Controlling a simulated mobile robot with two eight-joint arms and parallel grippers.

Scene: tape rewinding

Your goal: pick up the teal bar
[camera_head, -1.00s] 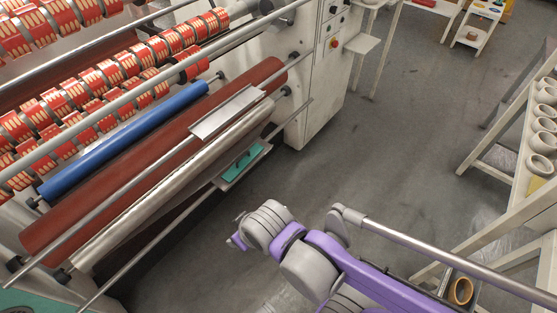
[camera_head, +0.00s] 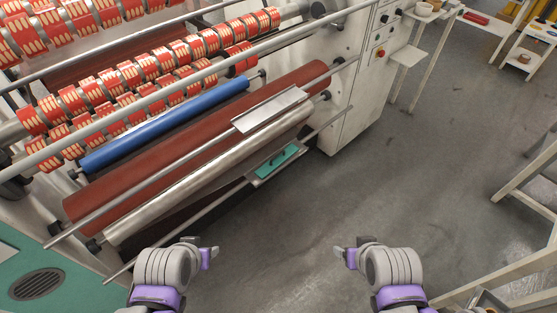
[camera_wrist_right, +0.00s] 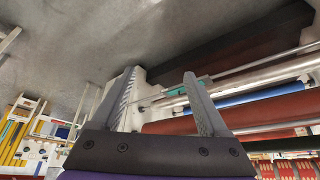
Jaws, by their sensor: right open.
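The teal bar (camera_head: 277,161) lies on a small grey shelf (camera_head: 262,180) on the front of the machine, below the silver roller. A small dark piece shows on top of it. It also shows in the right wrist view, partly behind a finger, as a teal patch (camera_wrist_right: 180,88). My right gripper (camera_head: 343,254) is over the floor, to the right of and nearer than the bar. Its two fingers are apart with nothing between them in the wrist view (camera_wrist_right: 160,95). My left gripper (camera_head: 212,256) is nearer than the shelf, to its left; its jaws are too small to judge.
The machine has a silver roller (camera_head: 205,178), a red-brown roller (camera_head: 150,180), a blue roller (camera_head: 165,125) and thin rods, one running near the shelf. A flat metal plate (camera_head: 270,110) sits above the shelf. Open grey floor (camera_head: 400,180) lies to the right, with white tables beyond.

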